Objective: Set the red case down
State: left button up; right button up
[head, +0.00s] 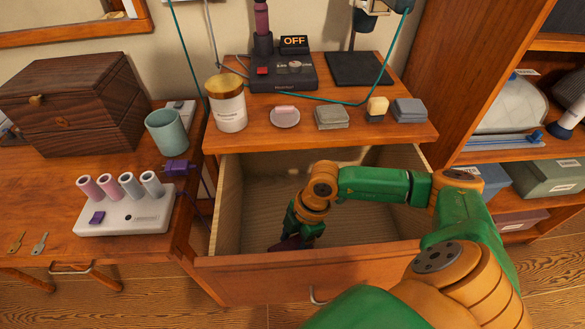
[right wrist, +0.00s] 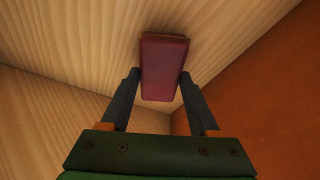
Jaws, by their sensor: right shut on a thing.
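The red case (right wrist: 164,68) is a dark red, flat rectangular block. In the right wrist view it lies between the two dark fingers of my right gripper (right wrist: 160,95), which is shut on it. In the head view my right gripper (head: 292,240) reaches down inside the open drawer (head: 228,205), near its front. Only a dark reddish part of the case shows there below the gripper. I cannot tell whether the case touches the drawer floor. My left gripper is not in view.
The drawer is otherwise mostly bare, with its wooden front panel (head: 300,275) close to my gripper. Above it, a shelf (head: 300,118) holds a jar (head: 227,112), a small dish (head: 285,117) and folded cloths (head: 331,117). A wooden box (head: 70,105) and hair rollers (head: 122,186) stand at left.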

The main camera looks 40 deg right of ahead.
jog(key=w, duration=0.1)
jog(key=w+d, duration=0.2)
jog(key=shift+w+f, duration=0.2)
jog(key=shift+f, duration=0.3)
jog(key=o, duration=1.4)
jog(key=shift+o, duration=0.2)
jog(key=v, duration=0.7)
jog(key=shift+r+p, duration=0.3)
jog(key=shift+p, duration=0.1)
